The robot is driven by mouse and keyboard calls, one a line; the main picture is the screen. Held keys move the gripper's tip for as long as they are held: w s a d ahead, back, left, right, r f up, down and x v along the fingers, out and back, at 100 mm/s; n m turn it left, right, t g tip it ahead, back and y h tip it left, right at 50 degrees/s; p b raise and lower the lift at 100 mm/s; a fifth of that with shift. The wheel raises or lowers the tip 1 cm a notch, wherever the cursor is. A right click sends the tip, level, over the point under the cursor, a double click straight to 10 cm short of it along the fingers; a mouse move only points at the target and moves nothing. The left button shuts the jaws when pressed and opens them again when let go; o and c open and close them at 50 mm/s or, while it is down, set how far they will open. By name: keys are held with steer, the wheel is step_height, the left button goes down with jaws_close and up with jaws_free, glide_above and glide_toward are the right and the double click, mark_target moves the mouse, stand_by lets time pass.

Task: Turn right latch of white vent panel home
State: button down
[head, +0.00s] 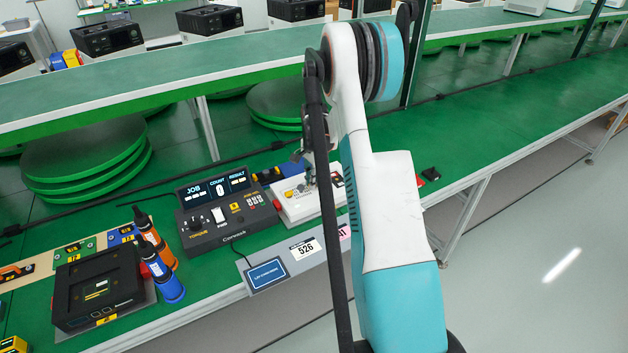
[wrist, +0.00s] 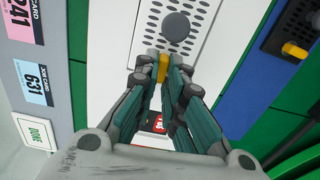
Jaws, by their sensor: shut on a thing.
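The white vent panel (wrist: 115,30) fills the middle of the wrist view, with rows of small dark holes and a round grey knob (wrist: 176,26). My gripper (wrist: 162,72) is shut on a small yellow latch (wrist: 163,66) just below the knob. The fingers hide the latch's sides, so its exact angle is hard to tell. In the head view the white panel (head: 291,207) lies on the green bench, partly covered by my arm. My gripper (head: 309,178) reaches down onto it, and the latch cannot be made out there.
A black control box (head: 228,210) with lit displays stands left of the panel. A black part with a yellow tab (wrist: 294,50) lies on a blue mat. Blue and orange drivers (head: 163,275) stand farther left.

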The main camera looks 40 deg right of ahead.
stand_by(0.3)
steer(key=c, duration=2)
jaws_free()
steer(key=shift+o, duration=0.2)
step_height(320, 180, up, 12)
